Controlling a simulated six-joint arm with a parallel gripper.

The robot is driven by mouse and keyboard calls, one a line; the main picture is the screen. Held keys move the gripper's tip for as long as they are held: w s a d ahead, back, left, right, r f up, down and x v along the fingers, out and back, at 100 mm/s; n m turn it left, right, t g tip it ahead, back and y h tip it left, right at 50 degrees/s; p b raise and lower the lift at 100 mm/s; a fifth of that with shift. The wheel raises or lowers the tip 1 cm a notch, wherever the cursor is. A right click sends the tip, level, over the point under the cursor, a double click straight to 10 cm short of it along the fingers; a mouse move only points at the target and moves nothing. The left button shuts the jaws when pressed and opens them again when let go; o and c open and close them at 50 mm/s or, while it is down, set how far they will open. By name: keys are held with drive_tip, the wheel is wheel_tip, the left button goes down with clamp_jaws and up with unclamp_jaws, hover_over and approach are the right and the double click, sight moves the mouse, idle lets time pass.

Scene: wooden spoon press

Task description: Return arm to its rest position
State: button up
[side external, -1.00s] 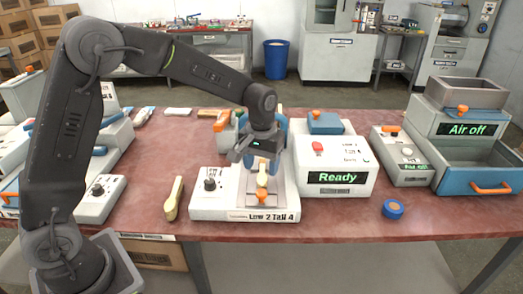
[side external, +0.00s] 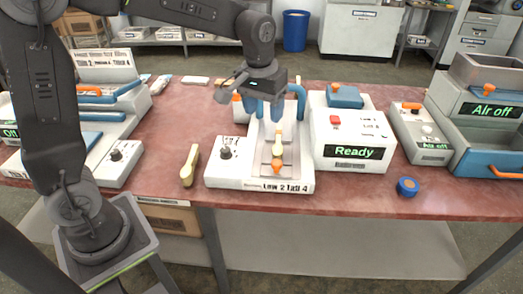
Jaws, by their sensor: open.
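My gripper (side external: 264,108) is open above the back part of the press station (side external: 226,180), with its arm arched over the table from the left. A pale wooden spoon (side external: 279,143) lies lengthwise in the press channel, in front of and below the gripper. The gripper looks clear of the visible part of the spoon; its far end is partly hidden. An orange knob (side external: 277,166) stands at the front of the channel. A blue curved part (side external: 298,100) of the station rises to the right of the gripper.
Another wooden piece (side external: 189,166) lies left of the station. A white box (side external: 349,128) reading "Ready" stands to its right. A blue round item (side external: 407,187) lies near the front edge. Units reading "Air off" (side external: 489,110) stand at far right. The red tabletop (side external: 345,188) is clear in front.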

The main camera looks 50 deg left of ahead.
drive_tip(key=s+r+m+t, duration=0.1)
drive_tip(key=s+t, duration=0.1)
drive_tip(key=s, duration=0.7)
drive_tip(key=s+r+m+t, duration=0.2)
drive_tip(key=s, duration=0.8)
drive_tip(key=shift+s+a+r+m, duration=0.25)
drive_tip(key=shift+s+a+m, duration=0.05)
drive_tip(key=shift+a, duration=0.05)
idle(0.4)
